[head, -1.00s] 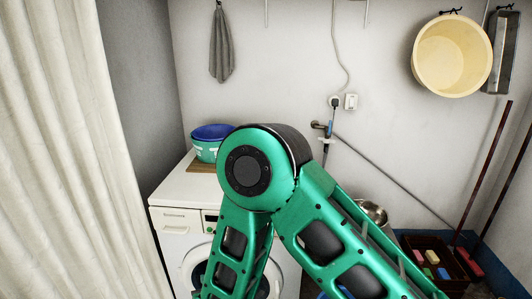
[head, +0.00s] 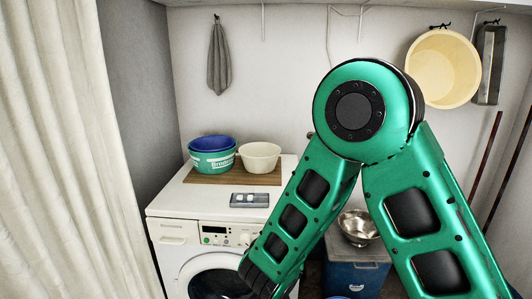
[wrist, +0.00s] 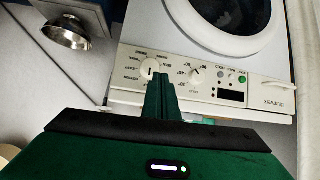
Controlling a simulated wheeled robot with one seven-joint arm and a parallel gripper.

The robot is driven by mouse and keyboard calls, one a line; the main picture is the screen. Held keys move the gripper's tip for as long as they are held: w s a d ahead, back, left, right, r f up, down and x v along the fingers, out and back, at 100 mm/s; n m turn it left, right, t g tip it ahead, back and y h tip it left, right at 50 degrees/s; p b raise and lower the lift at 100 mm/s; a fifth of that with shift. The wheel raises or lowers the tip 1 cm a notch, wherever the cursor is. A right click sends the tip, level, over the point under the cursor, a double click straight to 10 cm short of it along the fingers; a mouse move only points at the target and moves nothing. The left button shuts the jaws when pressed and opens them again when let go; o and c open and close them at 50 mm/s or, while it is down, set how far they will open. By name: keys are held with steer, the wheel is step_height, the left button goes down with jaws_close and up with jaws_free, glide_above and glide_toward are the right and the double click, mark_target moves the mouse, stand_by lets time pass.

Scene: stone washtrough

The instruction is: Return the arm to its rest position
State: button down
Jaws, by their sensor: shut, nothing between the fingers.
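My green arm (head: 330,190) rises through the right half of the head view, bent at a high elbow. Its far part slopes down to the left in front of the washing machine (head: 172,232). My gripper (wrist: 160,98) shows in the wrist view with its green fingers together and nothing between them. The fingers appear over the washing machine's control panel (wrist: 262,96); their distance from it is hard to judge. The fingers do not show in the head view.
On the washing machine, a blue-and-green tub (head: 212,160) and a cream bowl (head: 259,157) stand on a wooden board (head: 230,177), near a grey dish (head: 249,200). A steel bowl (head: 358,227) sits on a blue cabinet (head: 357,276). A cream curtain (head: 60,150) borders the left.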

steer(key=s+d+r+m+g+h, duration=0.2)
steer(key=d+r, duration=0.1)
steer(key=d, duration=0.7)
steer(key=s+d+r+m+g+h, duration=0.1)
steer(key=s+d+r+g, duration=0.15)
steer(key=d, duration=0.75)
steer(key=s+d+r+m+g+h, duration=0.1)
steer(key=s+d+r+m+h, duration=0.2)
steer(key=d, duration=0.7)
steer(key=s+d+r+g+y, duration=0.1)
steer(key=s+d+r+g, duration=0.1)
steer(key=s+d, duration=0.35)
steer(key=s+d+r+g+y, duration=0.1)
steer(key=s+d+r+g, duration=0.15)
steer(key=s, duration=0.55)
steer(key=s+r+y, duration=0.2)
steer(key=s+y, duration=0.2)
steer(key=s, duration=1)
steer(key=shift+s+r+m+g, duration=0.2)
steer(key=shift+s+m+g, duration=0.05)
steer(key=shift+m+g, duration=0.15)
steer(key=shift+a, duration=0.1)
steer(key=shift+w+f, duration=0.3)
steer(key=shift+w, duration=0.55)
